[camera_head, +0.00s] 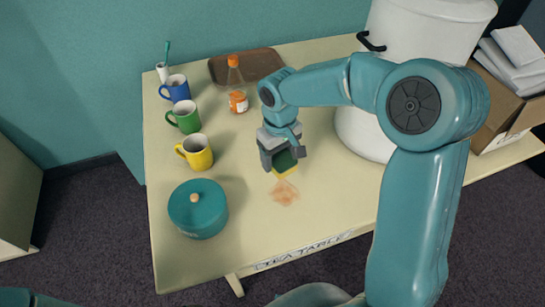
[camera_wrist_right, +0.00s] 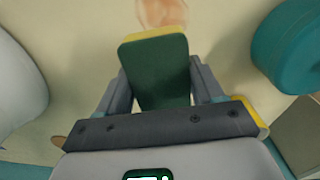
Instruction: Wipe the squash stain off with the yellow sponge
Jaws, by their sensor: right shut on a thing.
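The squash stain (camera_head: 284,193) is an orange-brown smear on the pale tea table, near its front middle. My right gripper (camera_head: 283,160) is shut on the yellow sponge (camera_head: 285,174), which has a dark green top face. The sponge is at the stain's far edge; I cannot tell whether it touches the table. In the right wrist view the sponge (camera_wrist_right: 155,68) sits between the two fingers, with the stain (camera_wrist_right: 162,12) just beyond its yellow edge. My left gripper is not in view.
A teal tin (camera_head: 198,213) stands left of the stain. Yellow (camera_head: 199,153), green (camera_head: 186,117) and blue (camera_head: 176,88) mugs line the left side. A white urn (camera_head: 365,135) stands right. Table around the stain is clear.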

